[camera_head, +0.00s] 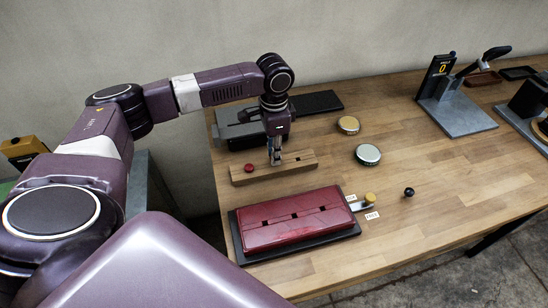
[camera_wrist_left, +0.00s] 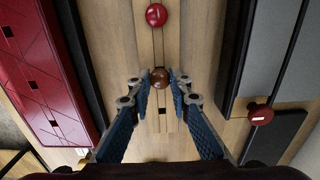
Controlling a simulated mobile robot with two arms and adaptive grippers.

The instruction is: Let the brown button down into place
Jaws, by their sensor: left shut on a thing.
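My left gripper (camera_head: 275,158) points down over the wooden block (camera_head: 245,178) at the back left of the table. In the left wrist view its fingertips (camera_wrist_left: 160,80) are closed on the round brown button (camera_wrist_left: 160,77). The button is over the block's middle; whether it touches the wood I cannot tell. In the head view the fingers hide the button. A red button (camera_head: 248,168) sits near the block's left end and also shows in the left wrist view (camera_wrist_left: 156,15). My right gripper is not in view.
A red slotted pad (camera_head: 295,219) on a black base lies in front of the block. A dark grey device (camera_head: 235,130) stands behind it. Gold (camera_head: 348,124) and silver (camera_head: 367,153) discs and a black knob (camera_head: 409,192) lie to the right. The table's middle right is clear.

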